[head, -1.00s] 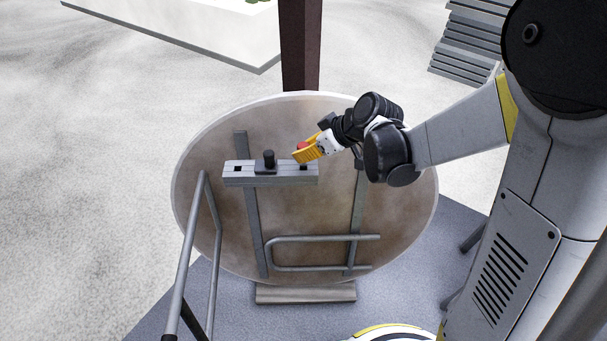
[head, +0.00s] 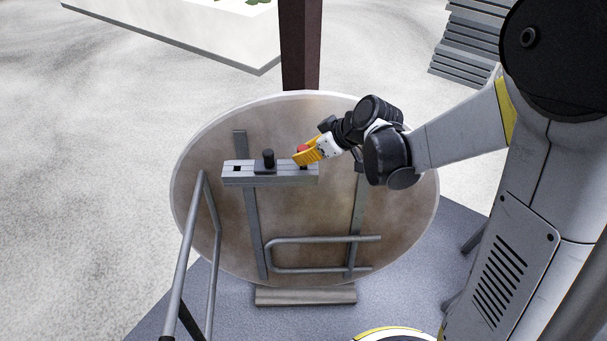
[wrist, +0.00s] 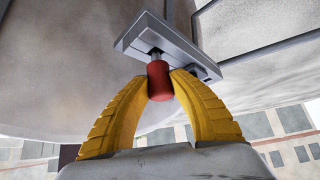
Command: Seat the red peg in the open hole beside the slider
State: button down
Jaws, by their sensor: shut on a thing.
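The red peg (wrist: 159,82) is held between the two yellow fingers of my gripper (wrist: 160,88). Its grey shank (wrist: 155,57) points at the grey bar (wrist: 170,45) and meets it in the wrist view; I cannot tell whether it is inside a hole. In the head view my gripper (head: 300,158) is over the right end of the bar (head: 290,180), with a bit of the red peg (head: 302,148) showing. The slider (head: 268,160), with a black knob, sits left of the gripper. A dark square hole (head: 238,168) lies left of the slider; another dark spot (head: 304,167) shows under the fingers.
The bar is mounted on a large round lid (head: 310,215) with two upright strips. A bent handle rail (head: 320,238) is below it, and a grey tube rail (head: 185,250) stands at left. A dark red post (head: 300,45) rises behind.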

jog(key=shift+f+b, duration=0.85)
jog(key=shift+f, duration=0.15)
dwell(0.6)
jog(key=c, duration=1.1)
grip_release()
jog(key=shift+c, duration=0.2)
jog(key=shift+r, duration=0.1)
jog(key=v, duration=1.2)
